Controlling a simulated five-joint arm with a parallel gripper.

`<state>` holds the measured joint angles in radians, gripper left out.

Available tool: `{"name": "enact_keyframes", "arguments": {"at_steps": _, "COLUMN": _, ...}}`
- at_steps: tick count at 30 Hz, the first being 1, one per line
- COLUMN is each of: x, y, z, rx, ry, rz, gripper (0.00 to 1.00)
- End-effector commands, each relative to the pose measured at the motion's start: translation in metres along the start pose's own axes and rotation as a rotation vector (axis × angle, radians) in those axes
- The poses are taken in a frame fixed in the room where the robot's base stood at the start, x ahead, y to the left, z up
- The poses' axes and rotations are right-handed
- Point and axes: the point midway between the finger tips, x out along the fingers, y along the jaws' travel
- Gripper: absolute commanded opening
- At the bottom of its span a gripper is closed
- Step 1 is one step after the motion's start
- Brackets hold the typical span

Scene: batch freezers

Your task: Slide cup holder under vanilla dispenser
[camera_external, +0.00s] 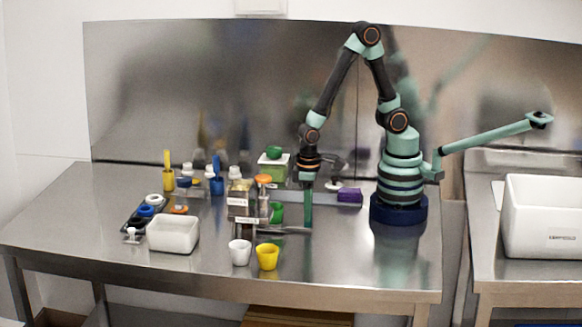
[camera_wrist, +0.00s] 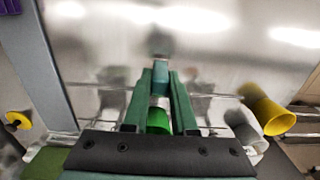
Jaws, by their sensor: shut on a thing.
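My gripper (camera_external: 308,224) points straight down near the middle of the table, just right of the dispensers. Its fingers (camera_wrist: 160,80) are close together and shut on the cup holder, a thin grey metal piece (camera_external: 285,231) low over the table; the grip itself is hard to make out. A green cup (camera_external: 276,212) shows between the dispensers and my gripper. Green (camera_wrist: 158,115) also shows between the finger bases in the wrist view. The dispenser block (camera_external: 240,208) has small white labels, too blurred to read, so I cannot tell which is vanilla.
A white cup (camera_external: 240,252) and a yellow cup (camera_external: 267,257) stand in front of the dispensers. A white tub (camera_external: 173,234) and a dark tray (camera_external: 137,222) lie left. A purple block (camera_external: 349,195) is right, behind my gripper. The front right of the table is clear.

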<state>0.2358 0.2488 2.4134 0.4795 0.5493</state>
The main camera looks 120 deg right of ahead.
Motion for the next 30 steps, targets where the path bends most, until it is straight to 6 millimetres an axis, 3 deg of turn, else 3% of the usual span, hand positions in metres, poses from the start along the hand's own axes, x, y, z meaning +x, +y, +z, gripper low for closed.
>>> {"name": "enact_keyframes", "arguments": {"at_steps": 20, "x": -0.001, "y": -0.002, "z": 0.000, "rx": -0.002, "ry": 0.000, "rz": 0.000, "gripper": 0.00}}
{"name": "enact_keyframes", "arguments": {"at_steps": 23, "x": -0.001, "y": -0.014, "z": -0.001, "rx": -0.005, "ry": 0.001, "rz": -0.001, "gripper": 0.00}}
{"name": "enact_keyframes", "arguments": {"at_steps": 30, "x": -0.001, "y": -0.078, "z": -0.001, "rx": -0.009, "ry": 0.002, "rz": -0.002, "gripper": 0.00}}
